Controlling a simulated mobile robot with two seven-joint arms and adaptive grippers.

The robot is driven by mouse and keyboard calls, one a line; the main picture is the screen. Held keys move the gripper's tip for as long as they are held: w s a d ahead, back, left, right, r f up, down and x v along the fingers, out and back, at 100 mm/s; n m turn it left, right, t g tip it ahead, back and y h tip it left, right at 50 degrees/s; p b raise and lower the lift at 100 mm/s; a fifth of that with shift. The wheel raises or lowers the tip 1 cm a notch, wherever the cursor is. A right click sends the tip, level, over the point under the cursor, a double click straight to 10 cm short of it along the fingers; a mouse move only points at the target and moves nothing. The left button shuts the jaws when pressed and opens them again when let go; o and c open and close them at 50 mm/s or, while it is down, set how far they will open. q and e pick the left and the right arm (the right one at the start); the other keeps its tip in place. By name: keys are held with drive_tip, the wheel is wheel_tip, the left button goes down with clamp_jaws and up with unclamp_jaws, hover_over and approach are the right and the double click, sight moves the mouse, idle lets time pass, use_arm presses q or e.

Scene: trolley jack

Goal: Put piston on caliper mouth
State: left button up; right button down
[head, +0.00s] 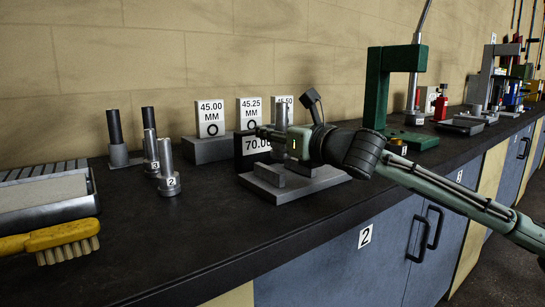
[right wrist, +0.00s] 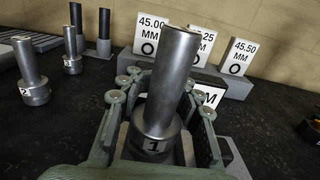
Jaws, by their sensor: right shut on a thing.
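My right gripper (head: 284,143) is shut on a grey metal piston (right wrist: 168,85), which is marked 1 on its wide lower end and stands roughly upright. In the head view the piston's stem (head: 281,114) rises above the gripper. In the right wrist view the gripper's fingers (right wrist: 158,115) flank the piston. The caliper, with a dark display (head: 252,147) reading 70.00 and a grey stepped base (head: 285,189), is directly below and behind the gripper. The gripper hides much of its mouth, and I cannot tell whether the piston touches it. My left gripper is not in view.
Pistons marked 2 (head: 168,170) and 3 (head: 151,152) stand to the left, near dark rods (head: 115,128). Size cards (head: 210,118) stand behind on a grey block. A green press (head: 374,90) is right; a yellow brush (head: 50,240) lies front left. The front middle bench is clear.

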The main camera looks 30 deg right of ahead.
sight(272, 149)
drive_tip(key=shift+d+f, duration=0.1)
drive_tip(key=shift+d, duration=0.1)
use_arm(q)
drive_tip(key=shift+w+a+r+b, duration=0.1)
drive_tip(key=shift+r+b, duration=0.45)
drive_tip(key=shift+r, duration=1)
use_arm(e)
drive_tip(key=shift+f, duration=1.9)
drive_tip(key=shift+f, duration=0.2)
drive_tip(key=c, duration=1.6)
unclamp_jaws()
drive_tip(key=o, duration=0.6)
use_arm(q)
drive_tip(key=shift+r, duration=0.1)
